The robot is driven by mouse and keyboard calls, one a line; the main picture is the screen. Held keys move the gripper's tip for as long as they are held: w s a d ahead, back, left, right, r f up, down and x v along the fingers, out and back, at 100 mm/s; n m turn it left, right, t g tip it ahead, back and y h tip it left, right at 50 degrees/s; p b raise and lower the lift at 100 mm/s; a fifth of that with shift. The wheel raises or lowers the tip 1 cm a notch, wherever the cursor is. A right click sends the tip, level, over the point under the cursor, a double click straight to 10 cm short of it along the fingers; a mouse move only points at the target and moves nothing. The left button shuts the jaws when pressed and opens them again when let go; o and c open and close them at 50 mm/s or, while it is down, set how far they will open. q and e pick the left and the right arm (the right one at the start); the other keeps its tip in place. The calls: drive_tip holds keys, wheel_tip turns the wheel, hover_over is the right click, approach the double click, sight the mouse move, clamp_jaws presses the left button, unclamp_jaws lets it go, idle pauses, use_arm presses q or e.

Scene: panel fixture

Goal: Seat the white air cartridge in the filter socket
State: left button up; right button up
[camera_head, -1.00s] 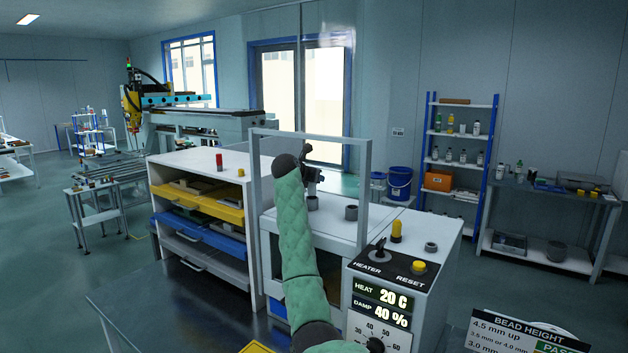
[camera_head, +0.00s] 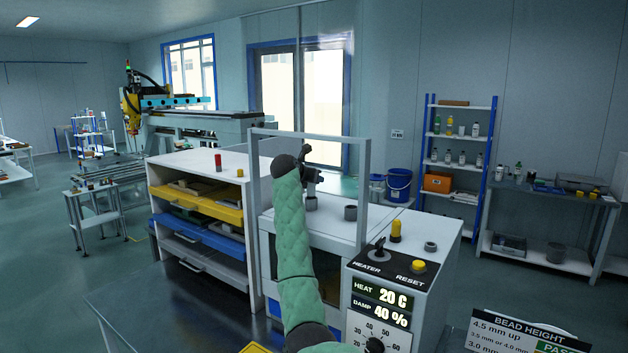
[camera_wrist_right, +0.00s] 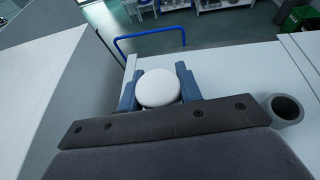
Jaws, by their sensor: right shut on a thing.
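My right gripper (camera_head: 312,178), at the end of the green-sleeved arm, is above the white cabinet top, inside the upright grey frame. In the right wrist view its blue fingers (camera_wrist_right: 158,92) are shut on the white air cartridge (camera_wrist_right: 158,86), whose round white top shows between them. The cartridge's lower part is hidden there, and I cannot make it out in the head view. A grey ring-shaped socket (camera_head: 350,212) stands on the cabinet to the right of the gripper; an open grey ring also shows in the right wrist view (camera_wrist_right: 286,108). Another grey ring (camera_head: 312,203) sits below the gripper. My left gripper is not in view.
The grey frame (camera_head: 364,190) rises around the arm. At right is a control panel (camera_head: 392,268) with a heater knob, a yellow reset button and a yellow peg (camera_head: 396,230). A drawer cabinet (camera_head: 205,165) with yellow and blue drawers stands at left.

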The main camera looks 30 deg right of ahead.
sight(310, 185)
drive_tip(key=shift+w+a, duration=0.1)
drive_tip(key=shift+w, duration=0.05)
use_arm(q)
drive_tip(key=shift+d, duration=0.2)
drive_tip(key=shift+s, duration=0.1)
use_arm(e)
drive_tip(key=shift+s, duration=0.2)
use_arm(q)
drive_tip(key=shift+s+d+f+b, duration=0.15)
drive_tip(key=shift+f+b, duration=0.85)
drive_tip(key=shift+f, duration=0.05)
use_arm(e)
drive_tip(key=shift+f, duration=1.55)
